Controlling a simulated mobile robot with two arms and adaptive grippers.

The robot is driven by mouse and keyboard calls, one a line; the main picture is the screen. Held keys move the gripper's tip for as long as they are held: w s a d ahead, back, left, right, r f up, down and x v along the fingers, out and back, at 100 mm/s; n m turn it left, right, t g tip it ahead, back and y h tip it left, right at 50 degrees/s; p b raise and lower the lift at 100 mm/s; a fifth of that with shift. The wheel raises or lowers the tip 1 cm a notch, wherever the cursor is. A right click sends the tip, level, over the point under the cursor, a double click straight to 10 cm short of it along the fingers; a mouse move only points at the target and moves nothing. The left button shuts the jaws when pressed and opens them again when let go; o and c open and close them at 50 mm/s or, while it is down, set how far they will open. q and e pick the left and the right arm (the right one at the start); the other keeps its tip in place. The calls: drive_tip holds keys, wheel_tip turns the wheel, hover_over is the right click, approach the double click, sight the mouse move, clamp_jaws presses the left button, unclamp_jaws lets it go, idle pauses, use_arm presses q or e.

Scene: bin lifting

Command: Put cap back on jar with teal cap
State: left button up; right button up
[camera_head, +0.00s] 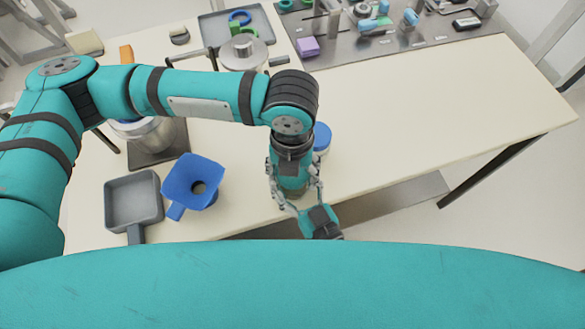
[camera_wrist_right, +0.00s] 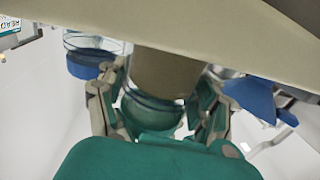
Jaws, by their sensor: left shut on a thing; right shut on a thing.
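The jar (camera_head: 293,187) stands upright near the table's front edge, mostly hidden by my grippers. In the right wrist view its brown-filled body (camera_wrist_right: 165,75) and clear glass show upside down. My right gripper (camera_head: 297,200) is shut around the jar from the front, with a finger on each side. It also shows in the right wrist view (camera_wrist_right: 158,110). My left gripper (camera_head: 292,165) points down right over the jar and is shut on the teal cap, which is largely hidden. I cannot tell whether the cap is seated on the jar.
A blue-lidded jar (camera_head: 322,137) stands close behind my left gripper. A blue funnel (camera_head: 180,190) and a grey square pan (camera_head: 133,202) lie to the left. A grey tray (camera_head: 211,30) and metal pots are further back. The table's right side (camera_head: 450,110) is clear.

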use_arm(q)
drive_tip(key=shift+f, duration=0.8)
use_arm(e)
drive_tip(key=shift+s+a, duration=0.1)
use_arm(q)
drive_tip(key=o, duration=1)
drive_tip(key=shift+r, duration=0.1)
wheel_tip(320, 180, up, 12)
use_arm(e)
drive_tip(key=o, duration=1.8)
